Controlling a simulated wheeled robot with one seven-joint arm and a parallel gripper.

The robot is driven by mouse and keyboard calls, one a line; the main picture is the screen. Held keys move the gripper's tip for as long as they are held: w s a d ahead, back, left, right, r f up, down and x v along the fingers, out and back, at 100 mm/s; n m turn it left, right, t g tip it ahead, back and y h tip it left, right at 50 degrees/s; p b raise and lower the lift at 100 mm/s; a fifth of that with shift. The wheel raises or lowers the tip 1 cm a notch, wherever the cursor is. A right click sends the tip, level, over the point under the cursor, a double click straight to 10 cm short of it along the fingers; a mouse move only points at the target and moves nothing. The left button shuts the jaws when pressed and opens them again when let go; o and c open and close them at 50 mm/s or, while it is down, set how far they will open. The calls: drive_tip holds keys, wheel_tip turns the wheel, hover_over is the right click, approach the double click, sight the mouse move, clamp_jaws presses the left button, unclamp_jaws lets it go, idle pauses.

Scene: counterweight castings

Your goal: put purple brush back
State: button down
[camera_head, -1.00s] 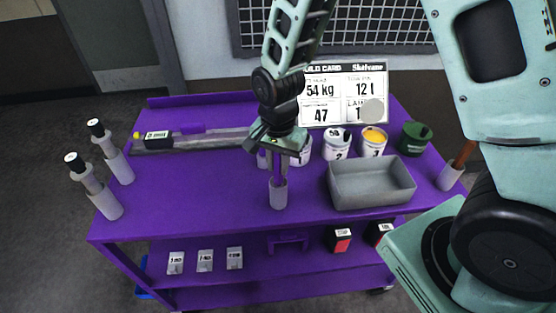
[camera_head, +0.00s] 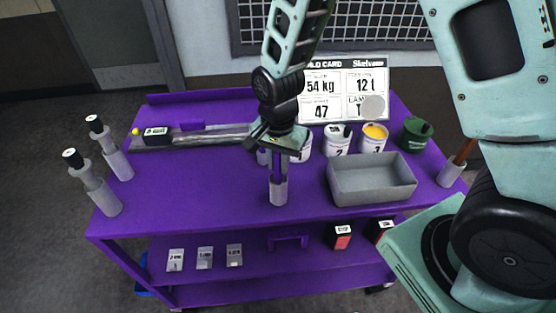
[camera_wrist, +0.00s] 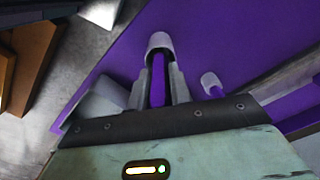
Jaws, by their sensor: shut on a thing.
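The purple brush (camera_head: 278,169) is upright under my gripper (camera_head: 278,150), which is shut on its handle. Its lower end meets a grey cylindrical holder (camera_head: 278,193) near the front edge of the purple cart top. In the head view it appears to be at or inside the holder's mouth; how deep I cannot tell. In the wrist view, the purple brush (camera_wrist: 158,82) runs between the two fingers (camera_wrist: 160,92) toward the grey holder (camera_wrist: 160,42). The bristles are not clearly seen.
A grey open bin (camera_head: 372,184) stands right of the holder. Numbered pots (camera_head: 337,143) and a dark green pot (camera_head: 415,135) stand behind. Another holder with a brown handle (camera_head: 464,152) is at the right. Two grey cylinders (camera_head: 104,196) stand left. The left middle of the cart top (camera_head: 180,190) is clear.

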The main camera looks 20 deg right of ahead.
drive_tip(key=shift+f+b, duration=0.45)
drive_tip(key=shift+f, duration=0.2)
drive_tip(key=c, duration=1.2)
unclamp_jaws()
drive_tip(key=shift+r, duration=0.1)
wheel_tip(320, 180, up, 17)
drive_tip(key=b, duration=0.2)
drive_tip(key=shift+r, duration=0.15)
